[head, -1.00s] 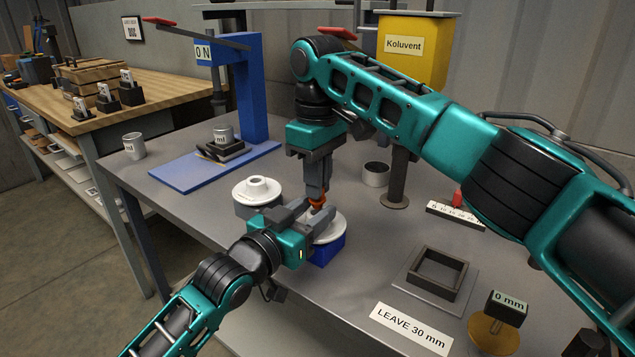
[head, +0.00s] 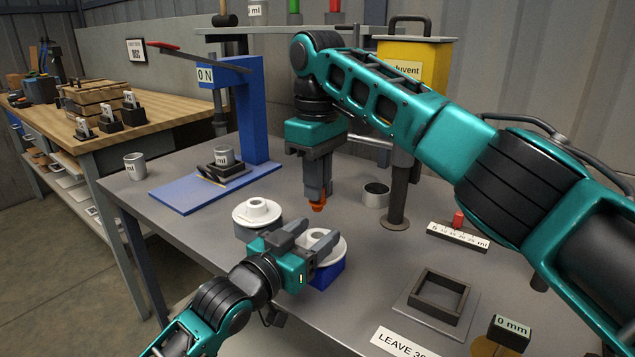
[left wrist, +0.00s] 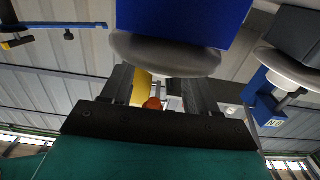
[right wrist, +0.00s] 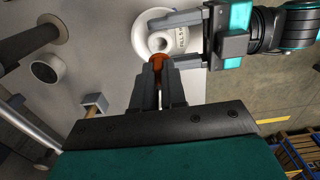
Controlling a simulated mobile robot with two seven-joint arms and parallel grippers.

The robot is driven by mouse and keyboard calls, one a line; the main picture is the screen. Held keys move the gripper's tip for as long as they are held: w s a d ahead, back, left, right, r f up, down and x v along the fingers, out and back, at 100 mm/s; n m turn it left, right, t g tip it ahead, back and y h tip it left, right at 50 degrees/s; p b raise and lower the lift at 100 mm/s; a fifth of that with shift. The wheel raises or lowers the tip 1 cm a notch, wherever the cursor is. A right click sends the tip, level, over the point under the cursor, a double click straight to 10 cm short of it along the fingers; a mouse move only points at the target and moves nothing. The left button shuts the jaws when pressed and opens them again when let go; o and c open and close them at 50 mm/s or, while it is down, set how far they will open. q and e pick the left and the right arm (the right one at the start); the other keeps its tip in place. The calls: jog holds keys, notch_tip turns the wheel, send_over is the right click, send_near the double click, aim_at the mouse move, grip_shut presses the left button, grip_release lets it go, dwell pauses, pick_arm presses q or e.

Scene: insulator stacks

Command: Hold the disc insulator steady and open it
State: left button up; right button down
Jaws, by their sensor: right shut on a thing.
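A white disc insulator (head: 341,249) sits on a blue block (head: 328,275) near the table's front edge. My left gripper (head: 320,231) is open, its two fingers on either side of the disc's hub. The right wrist view shows the white disc (right wrist: 172,40) from above, with a hole in its hub and lettering on its face. My right gripper (head: 317,203) points down above the disc, shut on a small orange-brown piece (right wrist: 162,62). That piece is clear of the disc. My left fingers hide part of the disc in the head view.
A second white disc (head: 257,211) stands on a grey base left of my left gripper. A blue press stand (head: 254,110) with a grey cup (head: 223,155) is behind. A grey ring (head: 376,195), a dark post (head: 397,190) and a square frame (head: 438,296) stand to the right.

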pick_arm(q)
jog(key=shift+o, duration=1.2)
pick_arm(e)
jog(key=shift+r+p, duration=0.95)
pick_arm(q)
jog(key=v, duration=1.2)
